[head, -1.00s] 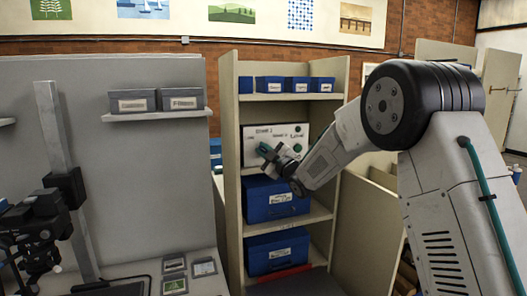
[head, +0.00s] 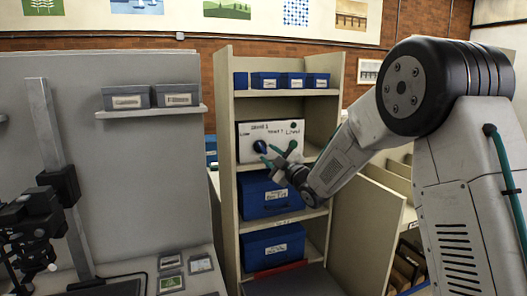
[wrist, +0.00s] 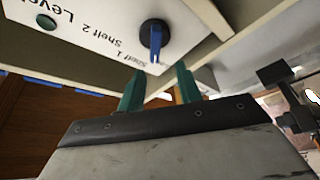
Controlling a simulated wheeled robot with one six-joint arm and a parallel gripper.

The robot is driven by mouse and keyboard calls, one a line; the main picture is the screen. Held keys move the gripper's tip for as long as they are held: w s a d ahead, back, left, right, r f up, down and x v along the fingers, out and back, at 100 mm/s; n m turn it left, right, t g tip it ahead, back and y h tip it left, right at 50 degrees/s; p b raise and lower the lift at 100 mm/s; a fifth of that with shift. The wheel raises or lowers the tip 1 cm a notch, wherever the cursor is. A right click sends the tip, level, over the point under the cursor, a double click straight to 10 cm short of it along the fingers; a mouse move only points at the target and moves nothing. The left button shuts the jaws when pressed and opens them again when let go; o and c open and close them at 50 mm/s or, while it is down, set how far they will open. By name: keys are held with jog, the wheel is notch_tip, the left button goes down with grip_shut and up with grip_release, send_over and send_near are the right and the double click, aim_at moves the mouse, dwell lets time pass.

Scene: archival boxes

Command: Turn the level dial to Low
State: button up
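The white control panel (head: 246,140) is on a shelf of the tall unit, with printed labels including Shelf 1, Shelf 2 and Level. Its dark blue dial (head: 260,147) is at the left; in the wrist view the dial (wrist: 155,33) has a lighter blue pointer toward the picture's bottom. I cannot tell which label it points at. My gripper (head: 277,156) is just in front of the panel, right of and slightly below the dial. In the wrist view its teal fingers (wrist: 160,84) are apart with nothing between them, and the dial is beyond them, untouched.
A green round control (wrist: 47,20) is on the panel. Blue boxes (head: 268,194) fill the shelves below, and small blue boxes (head: 265,80) stand above. The shelf edges and the unit's side walls (head: 224,150) bound the space around my gripper.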

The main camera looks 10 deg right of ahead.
jog(key=shift+v, duration=0.8)
